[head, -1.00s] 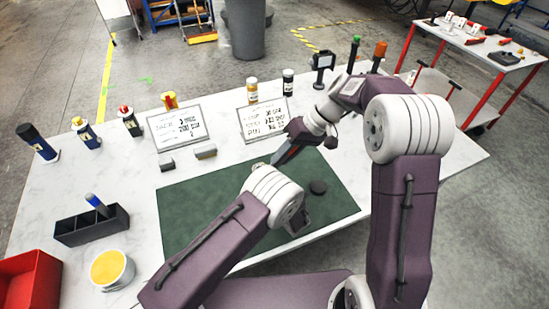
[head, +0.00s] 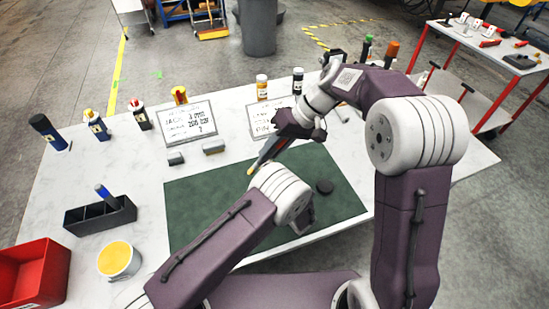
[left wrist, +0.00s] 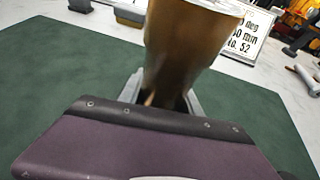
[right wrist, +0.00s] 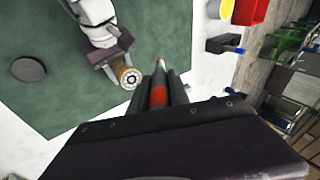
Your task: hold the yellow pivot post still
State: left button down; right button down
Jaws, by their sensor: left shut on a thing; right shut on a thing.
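My left gripper (left wrist: 162,98) is shut on the yellow pivot post (left wrist: 182,45), a brownish-gold cylinder that stands up between its fingers. In the right wrist view the post (right wrist: 131,78) shows end-on as a gold ring with a pale centre. In the head view my left wrist hides post and fingers. My right gripper (right wrist: 160,88) is shut on a slim tool with a red band (right wrist: 159,96) and a narrow tip. In the head view the right gripper (head: 266,155) is over the mat's far part, the yellowish tip pointing down and left. Tool and post look apart.
A green mat (head: 205,205) covers the table's front, with a dark disc (head: 325,187) on it. Two grey blocks, sign cards (head: 188,123) and several bottles stand behind it. A black divided box (head: 100,215), a yellow-topped tub (head: 118,259) and a red bin (head: 35,272) are at left.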

jog(key=shift+r, duration=2.85)
jog(key=shift+d+t, duration=0.1)
jog(key=shift+t, duration=0.3)
jog(key=shift+w+d+f+m+t+h, duration=0.1)
jog(key=shift+w+d+m+t+h, duration=0.25)
jog(key=shift+d+m, duration=0.25)
jog(key=shift+w+d+f+m+t+h, duration=0.1)
jog(key=shift+w+d+m+t+h, duration=0.1)
jog(key=shift+d+m+t+h, duration=0.3)
jog(key=a+r+n+h, duration=0.1)
jog(key=a+r+h, duration=0.1)
jog(key=a+r, duration=0.3)
jog(key=shift+t, duration=0.35)
jog(key=shift+s+d+f, duration=0.1)
jog(key=shift+d+f, duration=0.1)
jog(key=shift+f, duration=0.5)
jog(key=shift+s+d+f, duration=0.1)
jog(key=shift+d+f, duration=0.05)
jog(key=shift+f, duration=0.55)
jog(key=shift+s+d+f, duration=0.1)
jog(key=shift+d+f, duration=0.1)
jog(key=shift+f, duration=0.5)
jog(key=shift+r, duration=0.1)
